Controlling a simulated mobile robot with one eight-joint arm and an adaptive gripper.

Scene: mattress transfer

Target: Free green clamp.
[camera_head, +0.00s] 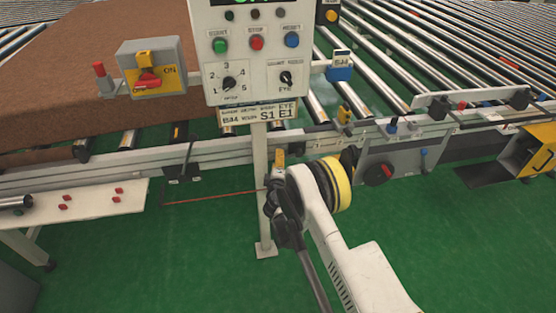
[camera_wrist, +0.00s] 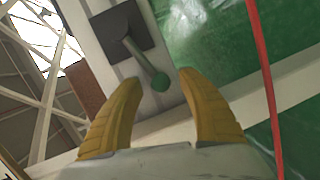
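The green clamp shows in the wrist view as a grey lever with a green ball tip (camera_wrist: 160,82) on a black square base (camera_wrist: 108,30). The base sits on a pale rail. My gripper (camera_wrist: 157,79) has two yellow fingers, spread apart with nothing held. The green tip appears between the fingertips in the picture; I cannot tell how far beyond them it is or whether they touch. In the head view, my gripper (camera_head: 279,158) is beside the conveyor's front rail, right of the panel post. I cannot make out the green clamp there.
The control panel (camera_head: 254,50) stands on a white post (camera_head: 260,185) close to my gripper. A red cable (camera_wrist: 267,80) runs along the right of the wrist view. A brown mattress (camera_head: 70,60) lies on the rollers at left. The green floor in front is mostly open.

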